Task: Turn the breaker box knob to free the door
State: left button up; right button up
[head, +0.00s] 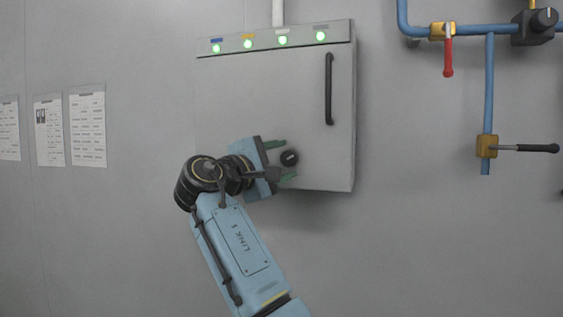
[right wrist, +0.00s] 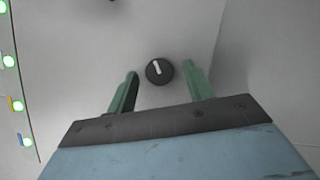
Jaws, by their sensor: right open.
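The grey breaker box (head: 270,100) hangs on the wall with its door shut. Its round black knob (head: 289,158) sits low on the door and also shows in the right wrist view (right wrist: 159,71), with a white mark on it. My right gripper (head: 286,161) is open in front of the door. In the right wrist view its two green fingers (right wrist: 160,86) stand apart, one on each side of the knob, with gaps between them and the knob. Whether the fingertips reach as deep as the knob I cannot tell. My left gripper is not in view.
A black vertical handle (head: 329,89) is on the door's upper right. Green lights (head: 282,41) line the box's top. Blue pipes (head: 489,90) with a red-handled valve (head: 448,56) and a black-handled valve (head: 524,147) are at right. Paper sheets (head: 88,130) hang at left.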

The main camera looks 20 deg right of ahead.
jog(key=b+v, duration=0.1)
jog(key=v, duration=1.2)
jog(key=shift+b, duration=0.3)
